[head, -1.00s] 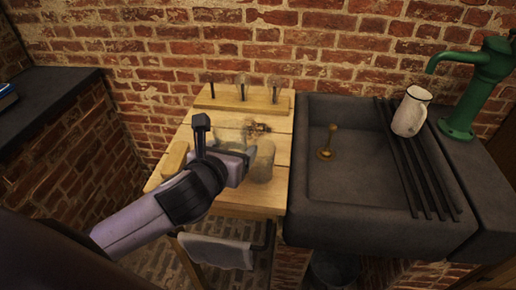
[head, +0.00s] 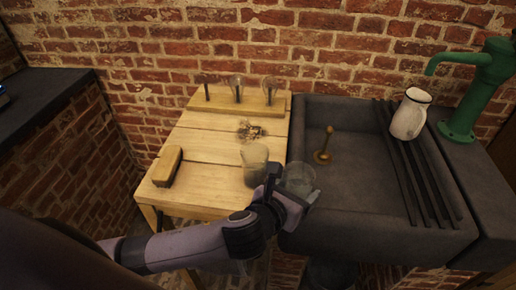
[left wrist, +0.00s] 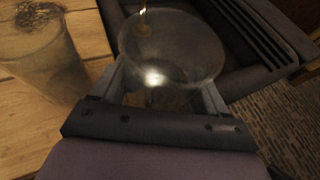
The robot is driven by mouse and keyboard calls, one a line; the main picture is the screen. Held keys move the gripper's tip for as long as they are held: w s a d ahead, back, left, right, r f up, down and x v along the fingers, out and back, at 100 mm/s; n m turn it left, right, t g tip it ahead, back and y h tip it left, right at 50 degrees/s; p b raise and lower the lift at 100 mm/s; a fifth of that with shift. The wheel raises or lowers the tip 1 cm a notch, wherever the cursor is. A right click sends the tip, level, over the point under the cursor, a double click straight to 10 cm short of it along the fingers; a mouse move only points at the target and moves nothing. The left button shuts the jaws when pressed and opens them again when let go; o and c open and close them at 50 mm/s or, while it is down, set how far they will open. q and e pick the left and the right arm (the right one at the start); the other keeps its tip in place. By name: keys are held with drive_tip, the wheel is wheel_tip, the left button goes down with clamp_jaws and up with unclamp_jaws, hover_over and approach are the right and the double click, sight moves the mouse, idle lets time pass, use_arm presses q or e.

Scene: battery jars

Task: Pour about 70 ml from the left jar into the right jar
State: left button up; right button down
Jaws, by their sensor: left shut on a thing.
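A clear glass jar (head: 298,178) is held in my left gripper (head: 292,194), out past the table's right edge and over the front left part of the sink. In the left wrist view the held jar (left wrist: 172,45) sits between the two fingers, its round rim showing. I cannot tell how much liquid it holds. The other glass jar (head: 255,160) stands upright on the table, to the left of the held one and apart from it. My right gripper is not in view.
The wooden table (head: 205,180) bears a wooden block (head: 167,166), a rack (head: 222,103) with bulbs at the back and a small dark heap (head: 249,131). On the right, the stone sink (head: 350,200) holds a brass piece (head: 323,155); a white jug (head: 409,115) stands on dark bars.

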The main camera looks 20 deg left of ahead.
use_arm(q)
drive_tip(key=shift+a, duration=0.1)
drive_tip(key=shift+a+r+n+b, duration=0.1)
drive_tip(key=shift+n+b, duration=0.2)
drive_tip(key=shift+b, duration=0.15)
drive_tip(key=shift+w+a+r+n+g+h+b, duration=0.3)
drive_tip(key=shift+a+r+n+h+b, duration=0.25)
drive_tip(key=shift+n+h+b, duration=0.5)
wheel_tip(320, 180, up, 7)
drive_tip(key=a+n+h+b, duration=0.1)
drive_tip(key=a+n+h, duration=0.1)
drive_tip(key=n+h, duration=0.1)
drive_tip(key=shift+w+n+g, duration=0.35)
drive_tip(key=shift+n+g, duration=0.05)
drive_tip(key=shift+n, duration=0.35)
drive_tip(key=shift+a+f+n+h+b, duration=0.15)
drive_tip(key=shift+f+n+h+b, duration=0.2)
drive_tip(key=shift+n+h+b, duration=0.3)
drive_tip(key=shift+f+n+h, duration=0.25)
drive_tip(key=shift+n+h, duration=0.05)
drive_tip(key=shift+n, duration=0.35)
